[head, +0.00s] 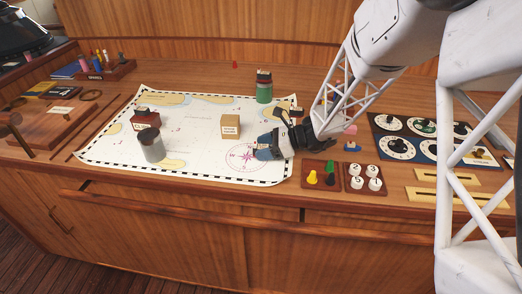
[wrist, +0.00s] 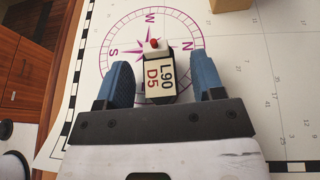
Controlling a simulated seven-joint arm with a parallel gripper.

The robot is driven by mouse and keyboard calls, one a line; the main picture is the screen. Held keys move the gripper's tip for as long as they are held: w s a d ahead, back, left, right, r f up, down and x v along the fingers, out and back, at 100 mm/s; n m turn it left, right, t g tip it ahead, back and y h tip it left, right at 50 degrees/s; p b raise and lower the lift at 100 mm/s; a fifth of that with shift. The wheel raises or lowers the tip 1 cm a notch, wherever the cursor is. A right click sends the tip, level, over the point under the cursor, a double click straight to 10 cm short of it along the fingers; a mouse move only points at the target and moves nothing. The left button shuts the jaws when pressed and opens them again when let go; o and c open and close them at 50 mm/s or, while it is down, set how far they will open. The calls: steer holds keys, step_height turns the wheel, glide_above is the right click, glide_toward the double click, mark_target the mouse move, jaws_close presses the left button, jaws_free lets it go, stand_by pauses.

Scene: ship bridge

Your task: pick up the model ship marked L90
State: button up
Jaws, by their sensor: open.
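The model ship marked L90 (wrist: 159,78) shows in the wrist view as a small piece with a pale label reading "L90" and "D5", a white block and a red top. My gripper (wrist: 160,82) is open, with one blue finger on each side of the ship and a gap to each. In the head view my gripper (head: 265,148) is low over the chart's right part, and I cannot clearly make out the ship there.
Right of the chart are trays with pawns (head: 319,175) and numbered discs (head: 364,178), and a dial panel (head: 400,147).

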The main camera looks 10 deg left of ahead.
stand_by(0.5)
steer(key=c, duration=1)
steer(key=shift+r, duration=0.75)
step_height(320, 180, up, 2)
steer(key=shift+r, duration=0.1)
steer(key=s+d, duration=0.2)
steer(key=s, duration=0.3)
steer(key=s+d+r, duration=0.1)
steer(key=s+d, duration=0.1)
steer(key=s, duration=0.2)
steer(key=s+d, duration=0.2)
steer(key=s, duration=0.3)
steer(key=shift+s+d+r, duration=0.15)
steer(key=shift+s, duration=0.15)
